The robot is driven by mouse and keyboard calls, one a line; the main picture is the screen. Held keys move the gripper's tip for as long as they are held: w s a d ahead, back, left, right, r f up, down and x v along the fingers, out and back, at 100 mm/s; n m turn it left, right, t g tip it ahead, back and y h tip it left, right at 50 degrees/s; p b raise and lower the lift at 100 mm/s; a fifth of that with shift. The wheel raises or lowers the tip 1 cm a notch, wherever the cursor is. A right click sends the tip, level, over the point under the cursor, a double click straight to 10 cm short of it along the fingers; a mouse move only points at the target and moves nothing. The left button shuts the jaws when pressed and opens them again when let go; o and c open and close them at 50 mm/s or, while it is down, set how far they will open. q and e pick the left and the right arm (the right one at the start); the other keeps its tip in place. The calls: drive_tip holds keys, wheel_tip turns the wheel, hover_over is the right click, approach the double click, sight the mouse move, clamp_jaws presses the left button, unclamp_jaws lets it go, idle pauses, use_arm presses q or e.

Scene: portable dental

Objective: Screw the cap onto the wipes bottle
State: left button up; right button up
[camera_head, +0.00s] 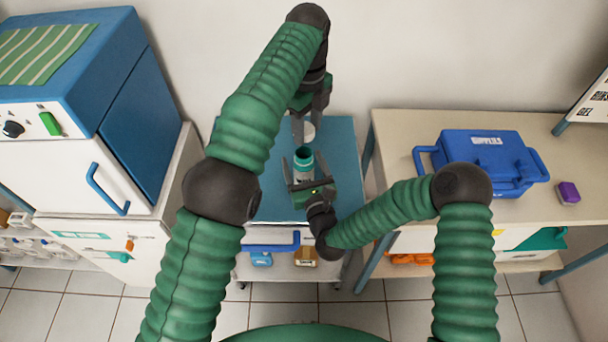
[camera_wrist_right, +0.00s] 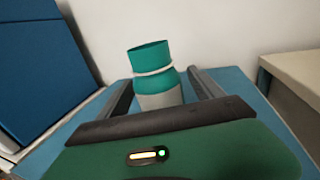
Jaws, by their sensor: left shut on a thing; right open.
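The wipes bottle (camera_head: 304,160) stands on the blue-topped cart, with a teal upper part and a dark round opening. In the right wrist view the bottle (camera_wrist_right: 154,75) shows a teal top, a white ring and a pale lower body. My right gripper (camera_head: 304,170) is open, its fingers apart on either side of the bottle with gaps showing. My left gripper (camera_head: 308,125) points down behind the bottle and is shut on a pale round piece (camera_head: 309,132), which looks like the cap. Its fingers partly hide that piece. My left gripper does not show in the right wrist view.
The blue cart top (camera_head: 340,150) is otherwise clear. A blue-and-white cabinet (camera_head: 95,165) stands at the left. At the right, a beige table (camera_head: 400,130) holds a blue supplies case (camera_head: 485,155) and a purple box (camera_head: 568,192). A wall is behind.

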drive_tip(key=shift+x, duration=0.85)
clamp_jaws()
